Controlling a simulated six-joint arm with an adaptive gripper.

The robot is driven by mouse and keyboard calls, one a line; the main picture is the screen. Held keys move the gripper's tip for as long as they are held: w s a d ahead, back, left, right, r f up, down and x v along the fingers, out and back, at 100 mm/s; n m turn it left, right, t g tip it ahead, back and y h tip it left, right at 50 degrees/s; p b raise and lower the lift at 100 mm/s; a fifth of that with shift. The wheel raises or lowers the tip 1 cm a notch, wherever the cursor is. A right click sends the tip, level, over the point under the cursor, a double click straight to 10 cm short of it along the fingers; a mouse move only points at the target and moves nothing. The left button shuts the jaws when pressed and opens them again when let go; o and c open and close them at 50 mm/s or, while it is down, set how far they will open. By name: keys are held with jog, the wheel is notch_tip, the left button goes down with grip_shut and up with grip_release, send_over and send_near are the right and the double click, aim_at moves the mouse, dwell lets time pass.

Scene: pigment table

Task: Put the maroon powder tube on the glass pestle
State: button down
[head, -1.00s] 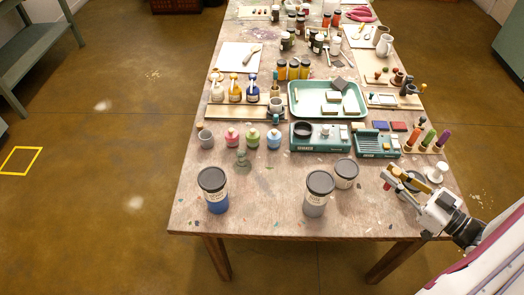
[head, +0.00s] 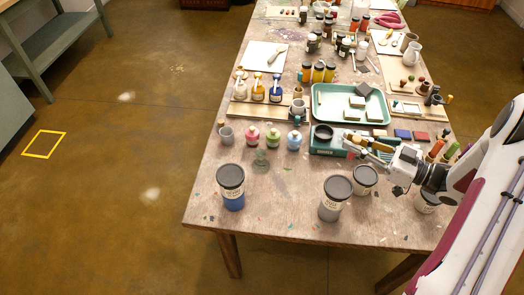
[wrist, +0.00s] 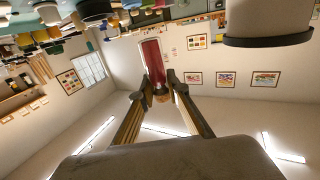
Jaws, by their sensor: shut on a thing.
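My gripper (head: 362,145) is shut on the maroon powder tube (wrist: 152,62), which shows between the fingertips in the wrist view with its brownish end toward me. In the head view only a small reddish part of the tube (head: 351,154) shows at the fingertips. The gripper is above the table, over the front of the teal device. The glass pestle (head: 261,160), a small grey-green translucent piece, stands on the table to the left of the gripper, apart from it, in front of the small coloured bottles.
Pink, green and blue bottles (head: 273,137) stand behind the pestle. Black-lidded jars (head: 231,188) stand at the front, with another (head: 336,200) below the gripper. A teal tray (head: 330,111) lies behind. Bare table (head: 285,200) lies between the front jars.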

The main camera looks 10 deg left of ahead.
jog(key=w+a+r+n+g+y, duration=0.1)
jog(key=w+a+g, duration=0.1)
jog(key=a, duration=0.5)
jog(key=w+a+r+n+g, duration=0.1)
jog(key=a+r+n+g, duration=0.1)
jog(key=a, duration=0.5)
notch_tip(320, 180, up, 3)
jog(key=n+g+y, duration=0.1)
jog(key=n+g, duration=0.1)
jog(key=g, duration=0.2)
send_over(261, 151)
jog(key=shift+s, duration=0.1)
jog(key=shift+f, duration=0.1)
notch_tip(261, 151, down, 6)
jog(key=shift+f, duration=0.15)
jog(key=shift+f, duration=1.85)
jog(key=shift+f, duration=0.15)
jog(key=c, duration=2)
grip_release()
jog(key=shift+o, duration=0.2)
